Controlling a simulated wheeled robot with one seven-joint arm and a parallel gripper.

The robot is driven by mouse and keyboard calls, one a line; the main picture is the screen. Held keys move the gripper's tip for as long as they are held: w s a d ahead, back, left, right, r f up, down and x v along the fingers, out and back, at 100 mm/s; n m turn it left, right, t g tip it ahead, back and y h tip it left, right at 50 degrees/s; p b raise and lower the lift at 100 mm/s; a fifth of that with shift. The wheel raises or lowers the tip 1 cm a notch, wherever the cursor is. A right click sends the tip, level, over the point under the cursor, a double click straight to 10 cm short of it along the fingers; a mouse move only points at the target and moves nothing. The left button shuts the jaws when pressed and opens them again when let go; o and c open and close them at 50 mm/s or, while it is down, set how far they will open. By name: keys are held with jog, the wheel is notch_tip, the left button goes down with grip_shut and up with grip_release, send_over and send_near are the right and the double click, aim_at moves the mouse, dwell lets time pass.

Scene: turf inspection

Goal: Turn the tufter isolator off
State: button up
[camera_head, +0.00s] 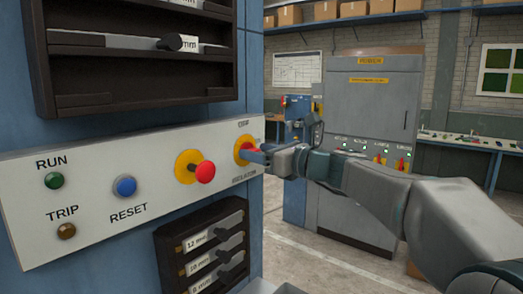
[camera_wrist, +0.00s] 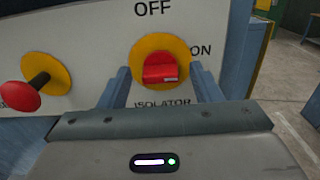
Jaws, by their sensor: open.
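The isolator is a red rotary knob (camera_wrist: 161,73) on a round yellow plate (camera_wrist: 146,50), on the white control panel. In the wrist view OFF is printed above it, ON at its right and ISOLATOR below. The knob's grip lies roughly level, with a pale mark near its right end, on the ON side. My gripper (camera_wrist: 160,70) is open, with one blue finger on each side of the knob. I cannot tell whether the fingers touch it. In the head view my gripper (camera_head: 257,156) is at the panel's right end and partly hides the isolator (camera_head: 245,146).
A red mushroom button (camera_head: 205,172) sticks out just left of the isolator. Further left are a blue reset button (camera_head: 125,186), a green run lamp (camera_head: 54,181) and a trip lamp (camera_head: 66,231). Dark racks are above and below the panel. A grey cabinet (camera_head: 370,105) stands behind my arm.

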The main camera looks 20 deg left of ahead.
jog(key=c, duration=1)
jog(key=shift+b, duration=0.3)
jog(key=shift+s+f+n+b, duration=0.1)
jog(key=shift+f+n+b, duration=0.1)
jog(key=shift+n+b, duration=3.95)
jog(key=shift+s+f+n+b, duration=0.1)
jog(key=shift+f+n+b, duration=0.05)
jog(key=shift+n+b, duration=4)
jog(key=shift+a+n+p, duration=0.1)
jog(key=shift+n+p, duration=0.5)
jog(key=shift+n, duration=0.2)
